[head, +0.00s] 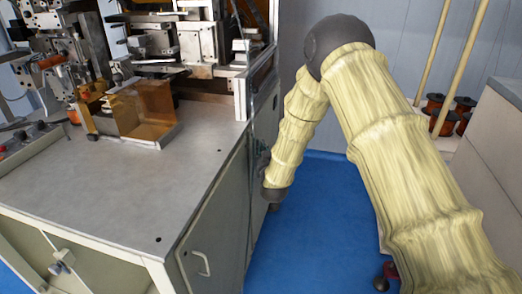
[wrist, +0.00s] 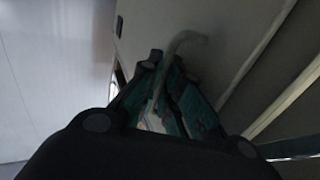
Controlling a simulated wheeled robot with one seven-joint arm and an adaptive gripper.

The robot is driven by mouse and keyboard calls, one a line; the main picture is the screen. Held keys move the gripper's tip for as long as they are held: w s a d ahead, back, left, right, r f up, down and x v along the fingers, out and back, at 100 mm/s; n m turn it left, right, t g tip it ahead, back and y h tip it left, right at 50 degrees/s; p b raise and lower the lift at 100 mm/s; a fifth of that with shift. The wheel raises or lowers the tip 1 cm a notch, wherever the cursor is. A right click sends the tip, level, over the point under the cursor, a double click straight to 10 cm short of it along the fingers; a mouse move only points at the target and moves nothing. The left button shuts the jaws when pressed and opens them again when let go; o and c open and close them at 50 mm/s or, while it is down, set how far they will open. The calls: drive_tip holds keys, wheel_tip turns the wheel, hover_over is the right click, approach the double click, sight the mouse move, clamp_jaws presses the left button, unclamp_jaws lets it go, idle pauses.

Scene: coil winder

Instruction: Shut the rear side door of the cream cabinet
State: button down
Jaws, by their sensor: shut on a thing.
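The cream cabinet (head: 95,210) stands on the left with its side facing the aisle. Its rear side door (head: 264,112) is at the far end of that side, partly hidden by my arm. The door panel also shows in the wrist view (wrist: 235,35), with a pale bent bar handle (wrist: 188,37). My gripper (wrist: 167,78) is shut on this handle, the bar running between its green-padded fingers. In the head view my gripper (head: 263,160) is small and dark beside the cabinet side. I cannot tell how far the door stands open.
The nearer side door (head: 220,220) has its own handle (head: 201,264) and looks closed. Winding machinery stands on the cabinet top. Copper spools (head: 440,115) stand behind the counter.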

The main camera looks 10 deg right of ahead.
drive_tip(key=shift+w+a+r, duration=0.1)
drive_tip(key=shift+a+r, duration=0.15)
drive_tip(key=shift+a, duration=0.2)
drive_tip(key=c, duration=2)
unclamp_jaws()
drive_tip(key=shift+o, duration=0.5)
drive_tip(key=shift+w+a, duration=0.1)
drive_tip(key=shift+a, duration=0.1)
drive_tip(key=s+d, duration=0.1)
drive_tip(key=s, duration=1.1)
drive_tip(key=shift+f, duration=0.2)
